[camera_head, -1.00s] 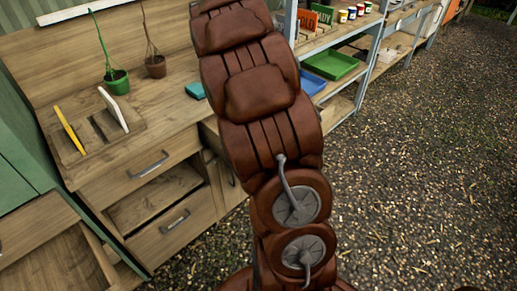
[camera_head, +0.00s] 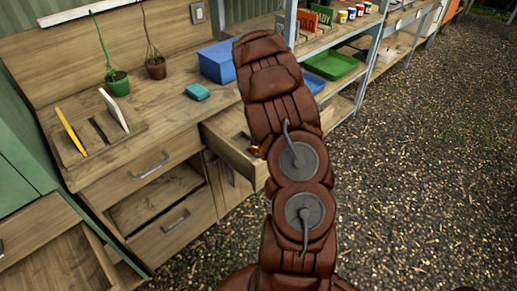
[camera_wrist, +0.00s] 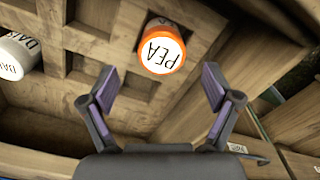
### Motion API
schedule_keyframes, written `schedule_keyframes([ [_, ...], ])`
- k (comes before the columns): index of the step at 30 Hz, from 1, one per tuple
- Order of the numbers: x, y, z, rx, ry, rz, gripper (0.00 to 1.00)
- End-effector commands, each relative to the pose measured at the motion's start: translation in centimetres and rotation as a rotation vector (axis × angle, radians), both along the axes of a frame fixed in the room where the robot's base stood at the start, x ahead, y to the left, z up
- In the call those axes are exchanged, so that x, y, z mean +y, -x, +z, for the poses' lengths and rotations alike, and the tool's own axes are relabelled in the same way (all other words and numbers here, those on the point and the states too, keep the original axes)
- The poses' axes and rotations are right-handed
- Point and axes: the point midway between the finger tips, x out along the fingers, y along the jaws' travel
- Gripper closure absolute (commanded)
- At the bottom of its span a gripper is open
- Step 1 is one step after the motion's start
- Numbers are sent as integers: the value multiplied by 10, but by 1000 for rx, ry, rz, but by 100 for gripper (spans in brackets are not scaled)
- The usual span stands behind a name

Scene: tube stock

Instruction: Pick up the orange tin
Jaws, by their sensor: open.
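The orange tin (camera_wrist: 153,29) shows in the wrist view, with an orange rim and a white top lettered "PEA". It sits in a wooden compartment of what looks like the open drawer (camera_head: 226,149), just beyond my fingertips. My gripper (camera_wrist: 162,80) is open and empty, its two purple-padded fingers spread to either side below the tin in the picture. The tin is apart from both fingers. In the head view my arm hides most of the drawer's inside, and my gripper cannot be made out.
A white lettered tin (camera_wrist: 17,57) sits in another compartment to the left. In the head view, a blue bin (camera_head: 216,63) and a teal block (camera_head: 198,91) are on the bench above the drawer. Shelving with a green tray (camera_head: 335,65) stands right. Open gravel lies further right.

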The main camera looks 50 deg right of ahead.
Motion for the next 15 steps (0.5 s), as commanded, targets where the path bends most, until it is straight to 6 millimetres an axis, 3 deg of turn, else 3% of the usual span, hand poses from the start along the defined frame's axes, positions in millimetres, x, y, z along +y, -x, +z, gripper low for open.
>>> schedule_keyframes([
  [15,2,2,-49,2,-1,-1,11],
])
